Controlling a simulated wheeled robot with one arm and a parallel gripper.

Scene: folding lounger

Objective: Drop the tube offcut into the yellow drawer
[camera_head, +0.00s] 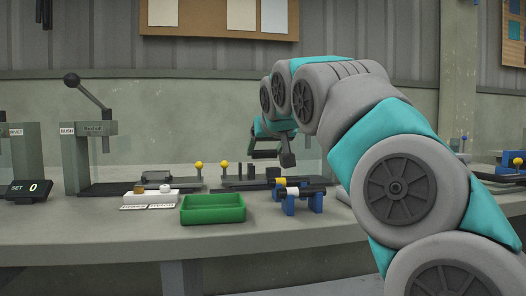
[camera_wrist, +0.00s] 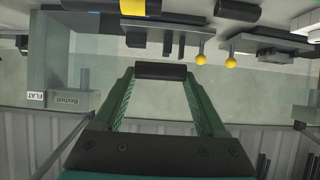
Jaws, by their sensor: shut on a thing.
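My gripper (camera_wrist: 161,76) is shut on a short dark cylinder, the tube offcut (camera_wrist: 161,70), held crosswise between the tips of its green fingers in the wrist view. In the head view my gripper (camera_head: 265,152) hangs above the back of the bench, small and partly hidden by my arm. The offcut appears clear of the bench there. I see no yellow drawer in either view.
A green tray (camera_head: 212,209) sits near the bench's front edge. A lever press (camera_head: 90,140) stands at left. Yellow-knobbed fixtures (camera_head: 199,166) stand behind.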

